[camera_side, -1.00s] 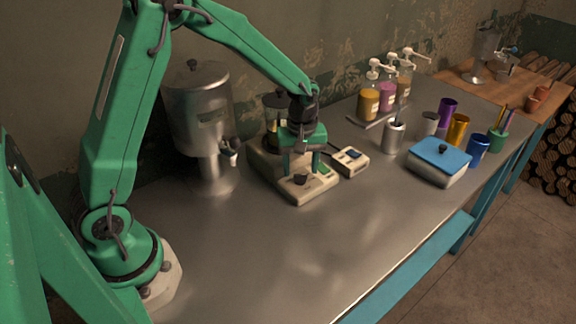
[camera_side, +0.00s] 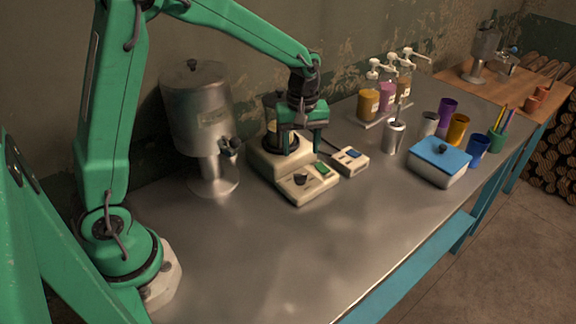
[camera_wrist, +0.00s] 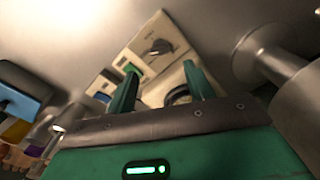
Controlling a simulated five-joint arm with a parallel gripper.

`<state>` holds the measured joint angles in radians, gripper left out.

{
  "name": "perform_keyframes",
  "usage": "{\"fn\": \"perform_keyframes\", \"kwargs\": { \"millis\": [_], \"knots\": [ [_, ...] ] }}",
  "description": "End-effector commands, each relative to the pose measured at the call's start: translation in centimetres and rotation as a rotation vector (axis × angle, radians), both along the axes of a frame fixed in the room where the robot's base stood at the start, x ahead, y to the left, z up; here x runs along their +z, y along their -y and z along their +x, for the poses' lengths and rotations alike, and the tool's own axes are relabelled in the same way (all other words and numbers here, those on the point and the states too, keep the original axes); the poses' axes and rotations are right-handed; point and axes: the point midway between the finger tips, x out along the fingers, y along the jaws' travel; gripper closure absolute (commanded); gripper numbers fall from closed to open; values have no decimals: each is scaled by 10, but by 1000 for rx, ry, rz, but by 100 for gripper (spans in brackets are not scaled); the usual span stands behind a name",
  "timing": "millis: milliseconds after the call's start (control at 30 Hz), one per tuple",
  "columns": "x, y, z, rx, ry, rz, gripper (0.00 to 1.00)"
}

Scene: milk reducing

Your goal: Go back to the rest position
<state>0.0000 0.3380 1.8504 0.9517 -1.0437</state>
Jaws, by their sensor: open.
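My gripper (camera_side: 302,145) is open and empty in the side view. It hangs above the cream machine (camera_side: 308,186), in front of the glass vessel (camera_side: 272,110) with a dark lid, which it partly hides. In the wrist view my gripper's two green fingers (camera_wrist: 160,88) stand apart with nothing between them. Beyond them lies the cream machine's panel (camera_wrist: 140,45) with a black knob and a green button. I cannot tell exactly how high the fingertips are above the machine.
A steel urn (camera_side: 200,115) with a tap stands left of the machine. A small control box (camera_side: 350,161) is to its right. Pump bottles (camera_side: 386,98), a steel cup (camera_side: 393,137), coloured cups (camera_side: 458,130) and a blue-lidded box (camera_side: 440,162) stand farther right. The steel table's front is clear.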

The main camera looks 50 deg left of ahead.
Motion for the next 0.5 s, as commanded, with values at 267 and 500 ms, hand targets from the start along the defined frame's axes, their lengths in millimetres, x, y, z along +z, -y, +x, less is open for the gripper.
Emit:
{"fn": "perform_keyframes", "kwargs": {
  "millis": [267,500],
  "knots": [
    [22,0,-13,-76,41,2,47],
    [58,0,-42,-231,116,14,47]
  ]
}}
